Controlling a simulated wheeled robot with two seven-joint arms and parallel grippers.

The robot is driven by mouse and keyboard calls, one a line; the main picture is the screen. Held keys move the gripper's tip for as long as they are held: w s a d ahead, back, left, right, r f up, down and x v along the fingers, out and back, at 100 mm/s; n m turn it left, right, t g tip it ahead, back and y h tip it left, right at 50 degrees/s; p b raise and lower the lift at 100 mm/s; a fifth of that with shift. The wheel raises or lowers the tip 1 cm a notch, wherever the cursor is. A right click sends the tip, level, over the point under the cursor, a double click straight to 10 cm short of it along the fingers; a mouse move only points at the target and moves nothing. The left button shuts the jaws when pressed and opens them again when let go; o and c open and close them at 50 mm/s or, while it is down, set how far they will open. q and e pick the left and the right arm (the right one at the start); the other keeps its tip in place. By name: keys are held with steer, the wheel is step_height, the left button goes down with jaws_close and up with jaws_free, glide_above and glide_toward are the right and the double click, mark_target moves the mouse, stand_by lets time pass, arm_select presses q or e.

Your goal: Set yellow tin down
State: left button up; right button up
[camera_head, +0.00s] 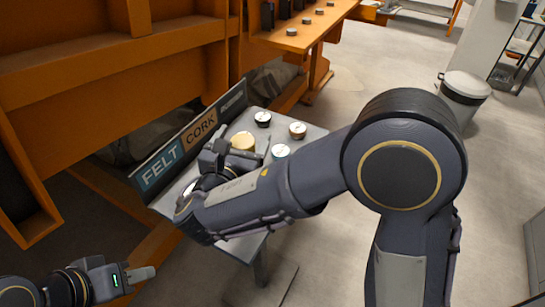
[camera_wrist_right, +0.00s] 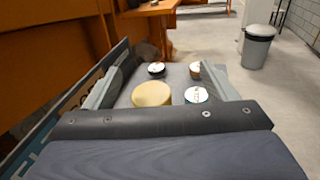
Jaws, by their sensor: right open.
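The yellow tin (camera_head: 242,140) stands upright on the grey table (camera_head: 310,132) near the sign board. In the right wrist view the yellow tin (camera_wrist_right: 151,94) shows its round lid between the two spread fingers. My right gripper (camera_wrist_right: 160,68) is open, with gaps between its fingers and the tin; in the head view my right gripper (camera_head: 244,151) is partly hidden by its own arm. The tin's base is hidden. My left gripper (camera_head: 140,278) is low at the left, away from the table; its finger gap is not clear.
A black tin (camera_head: 263,118), a brown tin (camera_head: 298,129) and a teal tin (camera_head: 281,151), all white-topped, stand close by. A sign board (camera_head: 202,128) reading FELT and CORK runs along the table's left edge. A bin (camera_head: 464,92) stands on the floor.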

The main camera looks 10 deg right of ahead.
mark_target(245, 143)
steer(key=shift+n+t+y, duration=0.3)
steer(key=shift+n+t, duration=0.2)
steer(key=shift+n, duration=0.1)
steer(key=f, duration=0.2)
steer(key=a+f, duration=0.1)
steer(key=f, duration=0.2)
steer(key=a+f, duration=0.1)
steer(key=f, duration=0.1)
steer(key=shift+s+f+p, duration=0.1)
steer(key=shift+f+p, duration=0.1)
steer(key=shift+p, duration=0.1)
steer(key=shift+w+d+f, duration=0.15)
steer(key=shift+w, duration=0.2)
steer(key=p+x, duration=0.2)
steer(key=x, duration=0.5)
steer(key=shift+p, duration=0.3)
steer(key=c, duration=1.4)
